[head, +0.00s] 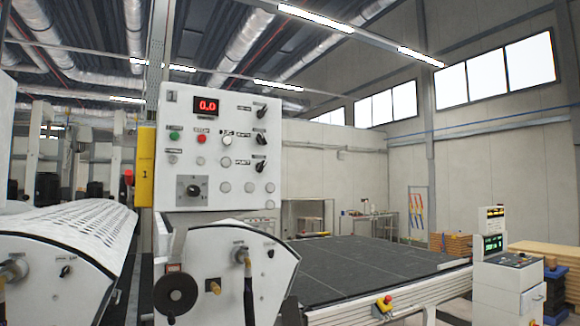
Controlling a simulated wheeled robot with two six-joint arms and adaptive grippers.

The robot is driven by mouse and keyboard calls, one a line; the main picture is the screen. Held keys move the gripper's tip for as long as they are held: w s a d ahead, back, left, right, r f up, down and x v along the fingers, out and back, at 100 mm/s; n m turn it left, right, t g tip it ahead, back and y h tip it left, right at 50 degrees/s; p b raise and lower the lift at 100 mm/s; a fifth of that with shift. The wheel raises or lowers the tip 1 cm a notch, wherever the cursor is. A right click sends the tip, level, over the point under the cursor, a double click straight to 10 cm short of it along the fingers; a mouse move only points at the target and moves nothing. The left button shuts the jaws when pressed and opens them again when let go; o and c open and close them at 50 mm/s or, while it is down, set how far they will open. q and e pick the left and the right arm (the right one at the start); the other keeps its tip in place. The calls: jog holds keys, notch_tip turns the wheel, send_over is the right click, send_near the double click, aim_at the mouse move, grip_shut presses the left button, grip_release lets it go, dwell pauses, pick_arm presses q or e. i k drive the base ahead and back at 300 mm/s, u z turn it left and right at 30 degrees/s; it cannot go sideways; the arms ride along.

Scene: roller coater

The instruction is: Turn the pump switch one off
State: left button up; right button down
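A white control panel (182,110) marked 1 stands upright left of centre in the head view. Three black rotary switches run down its right side: an upper one (262,111), a middle one (261,139) and a lower one (261,166). Their handles look tilted. The small labels are too blurred to tell which is pump switch one. A larger black knob on a grey plate (192,189) sits lower on the panel. A red display (206,105) reads 0.0. Neither of my grippers is in view.
Below the panel is a white machine housing (225,270) with a black handwheel (175,293) and a hose. A dark conveyor bed (370,255) extends right, with a yellow-and-red stop button (384,303) on its front rail. A second console (505,280) stands far right.

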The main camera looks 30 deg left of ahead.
aim_at(260, 167)
jog(key=z, duration=0.4)
jog(key=i, duration=1.05)
jog(key=u, duration=0.35)
jog(key=i, duration=0.75)
jog(key=u, duration=0.85)
